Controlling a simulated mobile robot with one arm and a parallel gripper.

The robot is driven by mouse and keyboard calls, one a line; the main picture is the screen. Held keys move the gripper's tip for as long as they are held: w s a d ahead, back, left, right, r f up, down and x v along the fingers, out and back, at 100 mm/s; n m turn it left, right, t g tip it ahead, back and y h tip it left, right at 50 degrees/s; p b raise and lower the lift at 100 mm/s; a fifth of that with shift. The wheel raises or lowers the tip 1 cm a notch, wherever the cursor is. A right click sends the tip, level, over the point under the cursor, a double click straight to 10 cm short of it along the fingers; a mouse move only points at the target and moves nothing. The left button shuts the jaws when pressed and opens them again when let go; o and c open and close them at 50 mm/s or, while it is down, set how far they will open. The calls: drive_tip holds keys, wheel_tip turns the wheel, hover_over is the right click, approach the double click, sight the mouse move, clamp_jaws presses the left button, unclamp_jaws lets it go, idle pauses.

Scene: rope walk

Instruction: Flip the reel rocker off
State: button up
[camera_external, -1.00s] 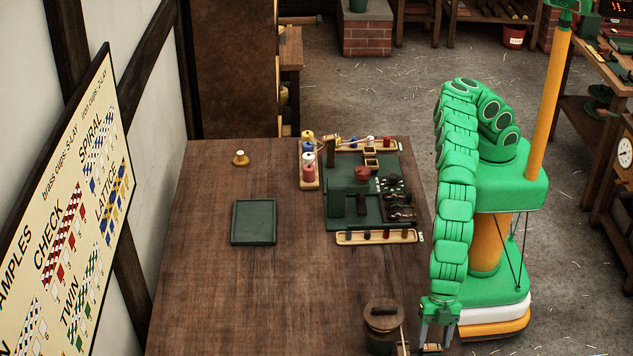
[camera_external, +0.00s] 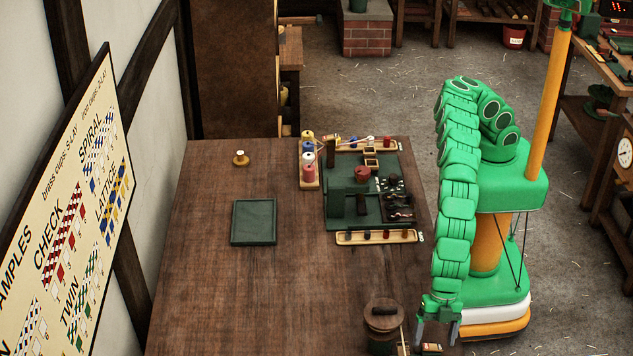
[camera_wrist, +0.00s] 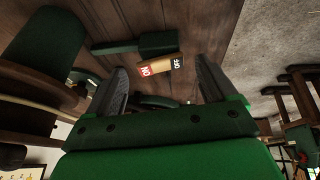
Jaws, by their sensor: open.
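The reel rocker's label plate (camera_wrist: 160,66) shows in the wrist view, with a red ON end at left and a black OFF end at right. A dark green block (camera_wrist: 136,46) lies beside it. The rocker also shows small in the external view (camera_external: 432,348), at the table's near right edge. My gripper (camera_external: 438,343) is open just above it. In the wrist view my two fingers (camera_wrist: 162,80) stand apart, either side of the plate, with nothing between them. I cannot tell which way the rocker is tilted.
A green tray (camera_external: 254,222) and a green workstation (camera_external: 365,190) lie farther back. The table's middle is clear.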

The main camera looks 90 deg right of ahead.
drive_tip(key=v, duration=0.7)
drive_tip(key=shift+r, duration=0.1)
idle(0.6)
